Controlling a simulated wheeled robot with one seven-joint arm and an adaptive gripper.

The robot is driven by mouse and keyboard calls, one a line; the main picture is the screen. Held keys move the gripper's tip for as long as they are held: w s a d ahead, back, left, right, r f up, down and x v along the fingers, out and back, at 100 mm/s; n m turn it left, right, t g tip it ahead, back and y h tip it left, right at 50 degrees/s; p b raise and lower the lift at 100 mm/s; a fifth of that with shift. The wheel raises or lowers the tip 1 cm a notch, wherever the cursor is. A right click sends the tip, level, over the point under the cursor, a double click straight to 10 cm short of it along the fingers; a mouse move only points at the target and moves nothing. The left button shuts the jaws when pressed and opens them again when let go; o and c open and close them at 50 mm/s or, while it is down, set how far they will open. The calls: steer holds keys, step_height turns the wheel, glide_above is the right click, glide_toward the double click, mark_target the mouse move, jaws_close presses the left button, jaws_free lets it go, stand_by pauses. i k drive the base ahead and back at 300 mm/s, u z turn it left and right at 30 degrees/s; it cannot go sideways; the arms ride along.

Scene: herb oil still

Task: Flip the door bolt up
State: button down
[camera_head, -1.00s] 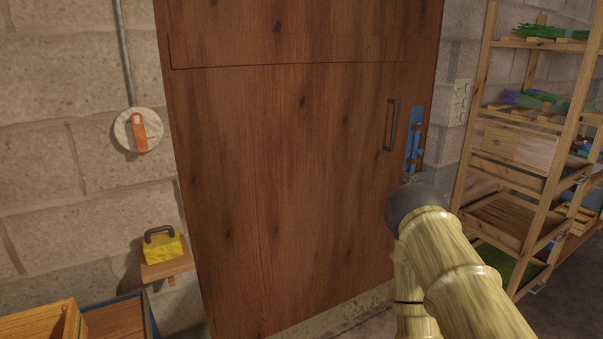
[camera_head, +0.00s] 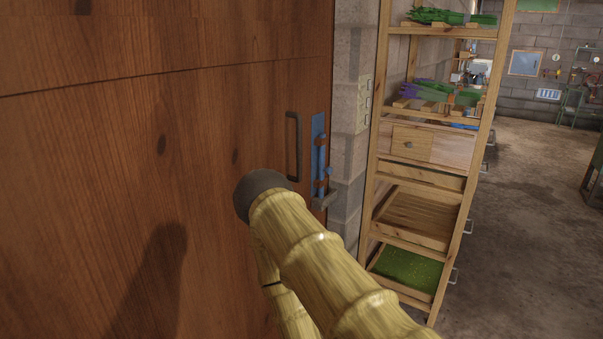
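The door bolt (camera_head: 321,155) is a blue upright bolt on a blue plate at the right edge of the brown wooden door (camera_head: 130,130). A small blue knob juts out to its right, low on the rod. My arm reaches in from the lower right, and its dark end stands left of the bolt's lower part. My gripper's fingers cannot be made out behind this end. A grey piece at the bolt's foot may be part of the bolt or of my gripper; I cannot tell which. Contact with the bolt cannot be seen.
A dark upright door handle (camera_head: 294,146) sits just left of the bolt. A stone wall with a pale switch plate (camera_head: 365,104) is to the right, then a wooden shelf rack (camera_head: 484,150) with herbs and drawers. Open floor (camera_head: 520,240) lies beyond the rack.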

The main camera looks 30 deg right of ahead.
mark_target(322, 156)
steer(key=z, duration=0.2)
steer(key=i, duration=1.15)
steer(key=z, duration=0.3)
